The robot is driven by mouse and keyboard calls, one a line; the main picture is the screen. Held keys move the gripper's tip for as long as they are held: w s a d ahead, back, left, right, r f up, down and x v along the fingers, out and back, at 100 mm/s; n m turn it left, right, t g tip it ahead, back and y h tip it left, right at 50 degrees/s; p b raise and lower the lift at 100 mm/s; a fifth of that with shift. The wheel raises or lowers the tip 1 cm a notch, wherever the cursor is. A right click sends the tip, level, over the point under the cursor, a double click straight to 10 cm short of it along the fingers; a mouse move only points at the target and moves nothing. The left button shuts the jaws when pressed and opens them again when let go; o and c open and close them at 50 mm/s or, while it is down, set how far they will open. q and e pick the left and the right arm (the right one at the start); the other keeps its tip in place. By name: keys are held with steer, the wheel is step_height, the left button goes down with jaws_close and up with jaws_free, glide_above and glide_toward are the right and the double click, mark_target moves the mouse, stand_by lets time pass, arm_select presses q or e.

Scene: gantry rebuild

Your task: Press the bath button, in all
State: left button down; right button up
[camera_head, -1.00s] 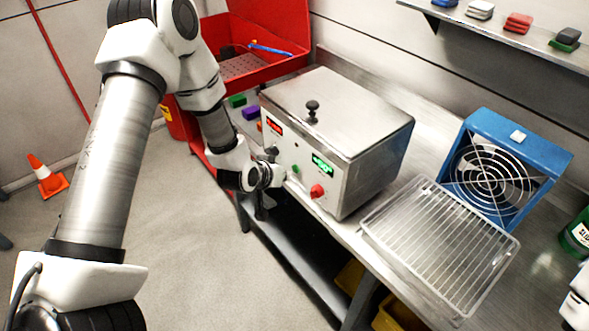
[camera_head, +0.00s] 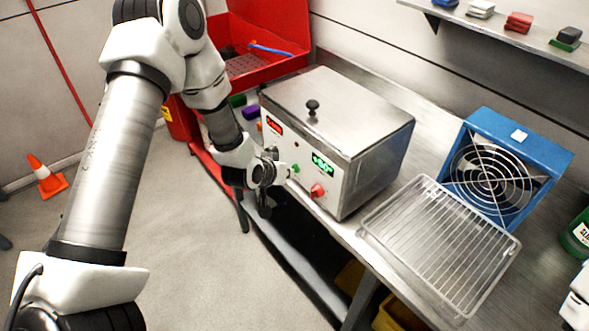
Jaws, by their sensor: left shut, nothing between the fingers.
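The bath (camera_head: 345,143) is a steel box with a lid and a black lid knob (camera_head: 312,107), standing on the bench. Its front panel has a red-lit display (camera_head: 274,126), a green-lit display (camera_head: 322,164), a small green button (camera_head: 295,168) and a red knob (camera_head: 317,190). My left gripper (camera_head: 284,172) is shut and empty, its tip at the panel just beside the green button. I cannot tell whether it touches the button. The gripper and wrist hide part of the panel's lower left.
A wire rack (camera_head: 440,243) lies right of the bath, before a blue fan (camera_head: 555,160). An open red box (camera_head: 284,24) stands behind to the left. A green container (camera_head: 578,236) is at the right edge. An orange cone (camera_head: 46,176) stands on the floor.

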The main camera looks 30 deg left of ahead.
arm_select(q)
steer(key=shift+w+d, duration=0.15)
steer(key=shift+w, duration=0.2)
steer(key=shift+s, duration=0.1)
stand_by(0.5)
steer(key=shift+s+a, duration=0.4)
steer(key=shift+s, duration=0.35)
steer(key=s, duration=0.1)
steer(key=s+a+p, duration=0.1)
steer(key=s, duration=0.1)
steer(key=s+p, duration=0.1)
steer(key=shift+s+a, duration=0.3)
steer(key=shift+a, duration=0.1)
stand_by(0.3)
